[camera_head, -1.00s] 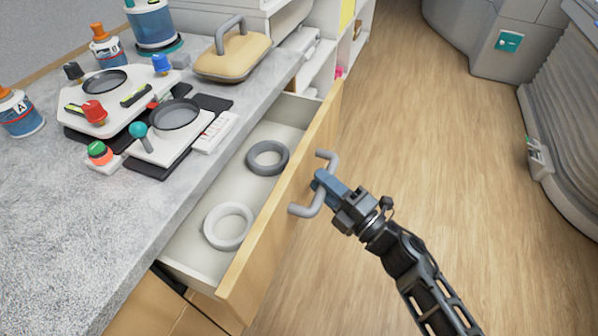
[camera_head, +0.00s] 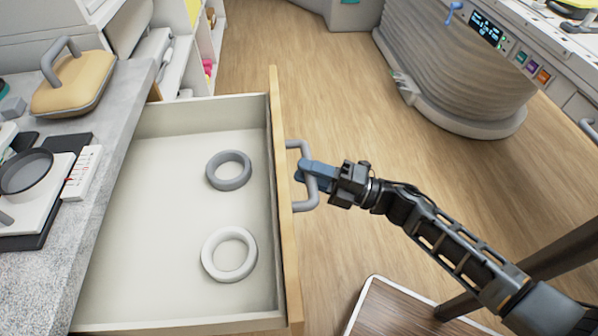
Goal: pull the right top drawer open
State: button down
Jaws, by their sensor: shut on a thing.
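The drawer (camera_head: 160,190) is pulled far out from under the grey counter, with its wooden front (camera_head: 284,200) toward the right of the view. A grey bar handle (camera_head: 311,186) is fixed on the outside of that front. My gripper (camera_head: 312,173) is shut on the handle, its blue fingers around the bar. Inside the drawer lie a dark grey ring (camera_head: 212,170) and a white ring (camera_head: 209,254), apart from each other.
The grey counter (camera_head: 120,100) holds a tan-lidded box (camera_head: 75,85) and a device with a dark round dish (camera_head: 25,172). A wood-topped surface (camera_head: 395,310) stands at bottom right. A ribbed grey unit (camera_head: 450,70) is at upper right. Wooden floor (camera_head: 300,80) lies clear between.

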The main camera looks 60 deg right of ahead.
dwell(0.3)
jog(key=c, duration=1)
grip_release()
jog(key=shift+o, duration=0.2)
jog(key=b+v, duration=0.1)
jog(key=v, duration=0.7)
jog(key=shift+f, duration=0.1)
